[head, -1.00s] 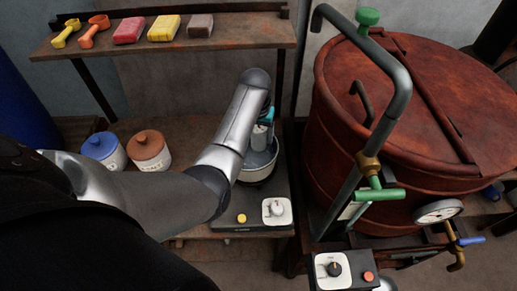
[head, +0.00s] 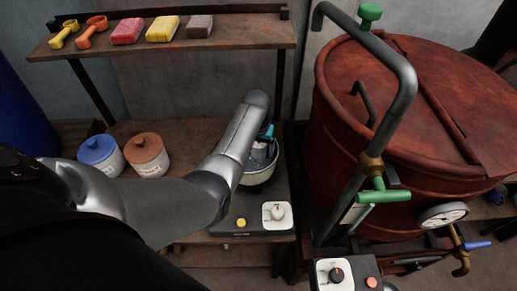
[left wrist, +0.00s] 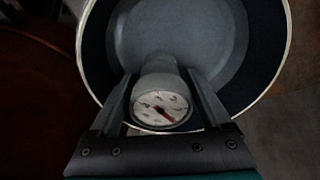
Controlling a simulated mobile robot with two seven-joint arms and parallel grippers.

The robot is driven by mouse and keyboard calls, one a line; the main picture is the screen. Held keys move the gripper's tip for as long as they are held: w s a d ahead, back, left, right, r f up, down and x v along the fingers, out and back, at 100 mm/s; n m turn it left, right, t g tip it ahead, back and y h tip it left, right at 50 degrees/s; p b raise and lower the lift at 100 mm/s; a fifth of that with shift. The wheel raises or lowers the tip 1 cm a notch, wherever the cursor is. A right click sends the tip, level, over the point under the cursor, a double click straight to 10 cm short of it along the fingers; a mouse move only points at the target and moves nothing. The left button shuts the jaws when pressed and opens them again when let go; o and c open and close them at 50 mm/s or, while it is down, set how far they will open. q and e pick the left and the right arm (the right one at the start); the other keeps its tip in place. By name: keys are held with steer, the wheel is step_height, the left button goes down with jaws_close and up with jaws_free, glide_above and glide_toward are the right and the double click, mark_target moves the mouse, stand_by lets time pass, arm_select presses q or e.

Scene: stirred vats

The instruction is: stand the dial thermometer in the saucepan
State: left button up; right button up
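The saucepan (head: 264,178), pale with a dark inside, stands on the hotplate (head: 228,226) below my left gripper. In the left wrist view its light rim and grey floor (left wrist: 185,30) fill the upper part. The dial thermometer (left wrist: 161,108) has a white round face with a red needle and a grey body. My left gripper (left wrist: 160,75) has one finger along each side of that body and appears closed on it. In the head view my left gripper (head: 266,139) is low over the pan and the arm hides part of it. The thermometer's lower end is hidden. My right gripper is not in view.
Blue-lidded (head: 98,152) and brown-lidded (head: 147,153) jars stand left of the pan. A shelf (head: 230,32) with scoops and coloured blocks is behind. A big rusty vat (head: 335,130) with a thick grey pipe (head: 400,85) stands close on the right.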

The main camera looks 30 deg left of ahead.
arm_select(q)
steer(key=r+p, duration=0.1)
steer(key=r, duration=0.2)
steer(key=s+r+p, duration=0.1)
steer(key=r, duration=0.3)
steer(key=r+p, duration=0.2)
steer(key=r, duration=0.2)
steer(key=shift+s+d, duration=0.2)
steer(key=shift+s, duration=0.05)
steer(key=shift+s+r, duration=0.1)
steer(key=shift+r, duration=0.45)
